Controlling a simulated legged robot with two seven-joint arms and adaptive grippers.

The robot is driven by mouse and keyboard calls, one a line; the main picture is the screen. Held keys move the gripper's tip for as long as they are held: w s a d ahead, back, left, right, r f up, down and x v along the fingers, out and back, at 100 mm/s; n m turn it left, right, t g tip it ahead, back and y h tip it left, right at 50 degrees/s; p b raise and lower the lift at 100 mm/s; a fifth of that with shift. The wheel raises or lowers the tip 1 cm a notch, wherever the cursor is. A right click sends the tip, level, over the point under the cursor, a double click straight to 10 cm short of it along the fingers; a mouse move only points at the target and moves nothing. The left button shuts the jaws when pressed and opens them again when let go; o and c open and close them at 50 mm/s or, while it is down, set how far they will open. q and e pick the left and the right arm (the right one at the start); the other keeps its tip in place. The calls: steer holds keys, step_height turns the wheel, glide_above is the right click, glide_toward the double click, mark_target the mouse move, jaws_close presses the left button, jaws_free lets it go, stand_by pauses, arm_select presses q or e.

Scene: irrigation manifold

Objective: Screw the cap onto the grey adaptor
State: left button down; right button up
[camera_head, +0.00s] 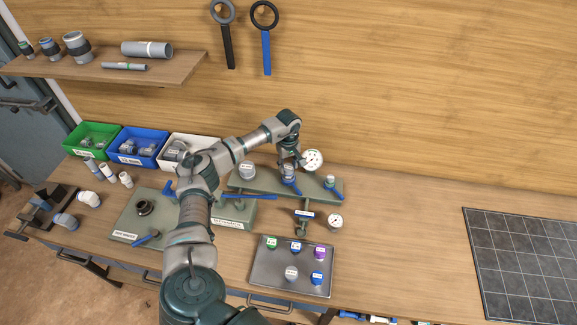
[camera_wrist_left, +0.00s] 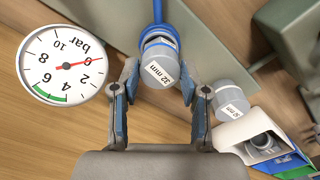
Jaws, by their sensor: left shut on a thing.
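My left gripper (camera_head: 289,164) is over the green manifold plate (camera_head: 262,180), at the fitting with a blue lever (camera_head: 291,187). In the left wrist view its two fingers (camera_wrist_left: 158,84) are shut on a grey cap (camera_wrist_left: 158,70) with a "32 mm" label. The cap's lower part and a blue part show just beyond it; whether it is seated on the grey adaptor cannot be told. A second grey, labelled cylinder (camera_head: 247,170) stands to the left on the plate; it also shows in the left wrist view (camera_wrist_left: 233,98). My right gripper is out of view.
A pressure gauge (camera_head: 313,160) is close to the right of my left gripper. A tray (camera_head: 262,281) with several coloured caps lies in front. Green (camera_head: 72,143), blue (camera_head: 120,160) and white (camera_head: 204,145) bins stand at the back left. The table's right middle is clear.

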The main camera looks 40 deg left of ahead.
arm_select(q)
steer(key=shift+a, duration=0.1)
steer(key=shift+m+b, duration=0.4)
steer(key=shift+m, duration=0.7)
steer(key=shift+r+m, duration=0.1)
steer(key=shift+m, duration=1.1)
steer(key=shift+w, duration=0.1)
steer(key=m+b, duration=0.1)
steer(key=m, duration=0.1)
steer(key=shift+m, duration=1.3)
